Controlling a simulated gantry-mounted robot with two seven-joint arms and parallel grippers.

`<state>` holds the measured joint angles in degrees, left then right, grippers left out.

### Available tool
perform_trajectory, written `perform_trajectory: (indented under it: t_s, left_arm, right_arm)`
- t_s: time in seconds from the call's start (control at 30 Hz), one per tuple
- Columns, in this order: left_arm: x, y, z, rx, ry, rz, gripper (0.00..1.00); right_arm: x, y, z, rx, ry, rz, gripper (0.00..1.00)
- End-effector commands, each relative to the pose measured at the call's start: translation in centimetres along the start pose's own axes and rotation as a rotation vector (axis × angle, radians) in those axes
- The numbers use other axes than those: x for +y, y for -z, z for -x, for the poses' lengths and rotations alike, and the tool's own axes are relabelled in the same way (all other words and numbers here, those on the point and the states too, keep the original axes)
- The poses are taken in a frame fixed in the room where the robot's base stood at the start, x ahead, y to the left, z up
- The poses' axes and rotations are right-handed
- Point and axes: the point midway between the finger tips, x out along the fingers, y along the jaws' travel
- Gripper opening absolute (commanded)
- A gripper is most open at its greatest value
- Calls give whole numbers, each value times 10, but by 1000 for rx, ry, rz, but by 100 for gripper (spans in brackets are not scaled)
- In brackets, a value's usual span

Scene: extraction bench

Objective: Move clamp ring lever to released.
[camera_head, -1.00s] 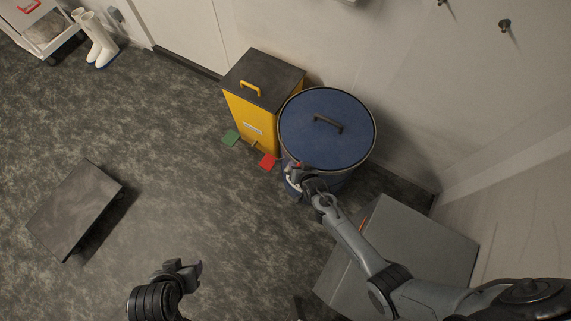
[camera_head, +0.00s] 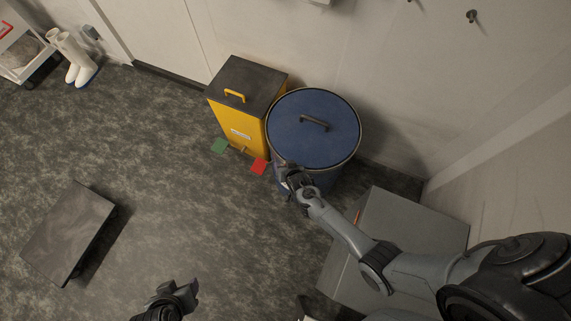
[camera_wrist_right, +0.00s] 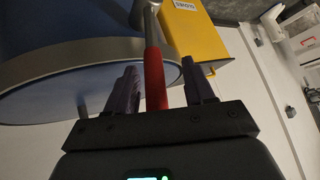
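The blue drum (camera_head: 322,132) has a lid with a dark handle and a pale metal clamp ring (camera_head: 361,128) around its rim. In the right wrist view the clamp ring lever (camera_wrist_right: 154,75) is a red grip on a metal arm, beside the ring (camera_wrist_right: 75,55). My right gripper (camera_head: 284,170) is at the drum's front left rim. In the wrist view its fingers (camera_wrist_right: 160,88) are open on either side of the red lever, with gaps visible. In the head view the gripper mostly hides the lever. My left gripper (camera_head: 186,292) is low over the floor, far from the drum; its opening is unclear.
A yellow bin (camera_head: 236,120) with a dark lid and green (camera_head: 219,146) and red (camera_head: 259,167) pedals stands close left of the drum. A grey box (camera_head: 400,235) stands in front right, under my right arm. A dark low platform (camera_head: 68,232) lies left. Floor between is clear.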

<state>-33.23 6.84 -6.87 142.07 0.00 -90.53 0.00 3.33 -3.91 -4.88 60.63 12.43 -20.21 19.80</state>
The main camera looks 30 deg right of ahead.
Motion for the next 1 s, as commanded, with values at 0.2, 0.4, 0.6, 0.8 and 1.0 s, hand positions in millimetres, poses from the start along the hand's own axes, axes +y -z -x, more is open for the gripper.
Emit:
perform_trajectory:
  t_s: [0.2, 0.4, 0.6, 0.8, 1.0]
  left_arm:
    - [0, 0, 0, 0, 0, 0, 53]
    - [0, 2, 5, 0, 0, 0, 53]
    - [-1, 5, 15, 0, 0, 0, 53]
    - [-1, 8, 23, 1, 0, 0, 53]
    - [-1, 9, 28, 1, 0, 0, 53]
  right_arm:
    - [2, 0, 0, 0, -2, 0, 53]
    - [1, 1, 10, 1, -2, 0, 53]
    - [1, 1, 38, 1, -2, -2, 53]
    - [1, 0, 72, 0, -1, -2, 53]
    - [0, 0, 96, 1, -1, 0, 53]
